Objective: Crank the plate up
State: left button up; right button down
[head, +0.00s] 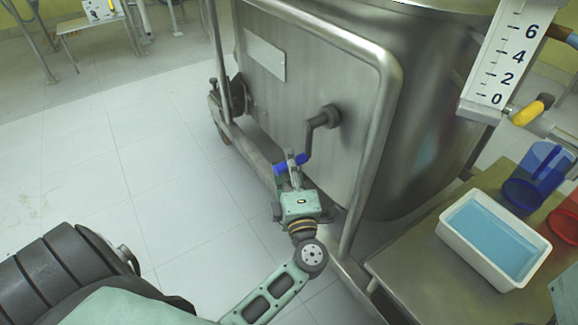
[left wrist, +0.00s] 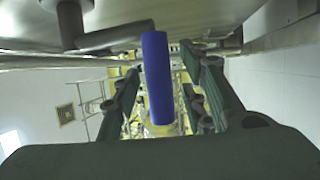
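The crank (head: 322,119) is a dark bent arm on the side of the steel vessel, with a blue handle (head: 281,168) at its lower end. My left gripper (head: 292,172) is at that handle. In the left wrist view the blue handle (left wrist: 158,80) stands between the two fingers of my left gripper (left wrist: 160,92), with narrow gaps on both sides, so it looks open around the handle. Which part is the plate to be raised is not clear. My right gripper is not in view.
The steel vessel (head: 262,55) and its tube frame (head: 372,150) stand close to my left arm. A white scale (head: 500,60) marked 0 to 6 is at right, with a yellow knob (head: 530,112) near 0. A white tub (head: 447,228) stands on a bench.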

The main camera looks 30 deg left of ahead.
pick_arm(q)
jog(key=shift+c, duration=0.3)
grip_shut()
dwell(0.3)
